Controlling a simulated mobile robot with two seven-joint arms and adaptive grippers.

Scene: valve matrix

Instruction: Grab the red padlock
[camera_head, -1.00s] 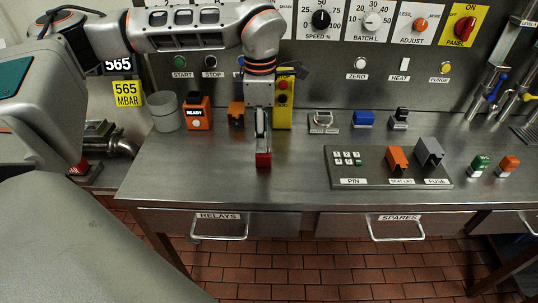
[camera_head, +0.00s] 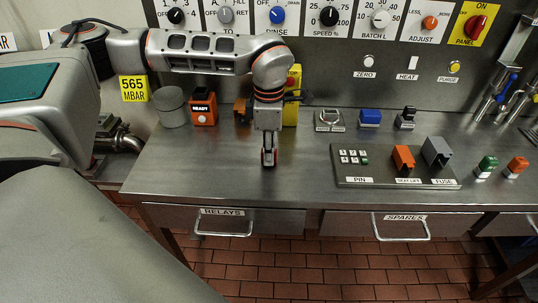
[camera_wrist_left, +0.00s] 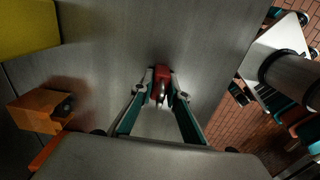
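The red padlock (camera_wrist_left: 162,84) stands on the metal bench and shows between and just ahead of my left gripper's fingertips in the wrist view. In the head view the padlock (camera_head: 268,162) is mostly hidden behind the fingers. My left gripper (camera_wrist_left: 163,95) points down at it. Its two fingers are apart, one on each side of the padlock, with small gaps that look clear. In the head view the left gripper (camera_head: 269,158) is low over the bench. My right gripper is not in view.
Behind the gripper stand a yellow control box (camera_head: 291,108), an orange READY box (camera_head: 203,110) and a grey canister (camera_head: 172,107). A panel (camera_head: 385,181) with orange and grey covers lies to the right. The bench front (camera_head: 250,190) is clear.

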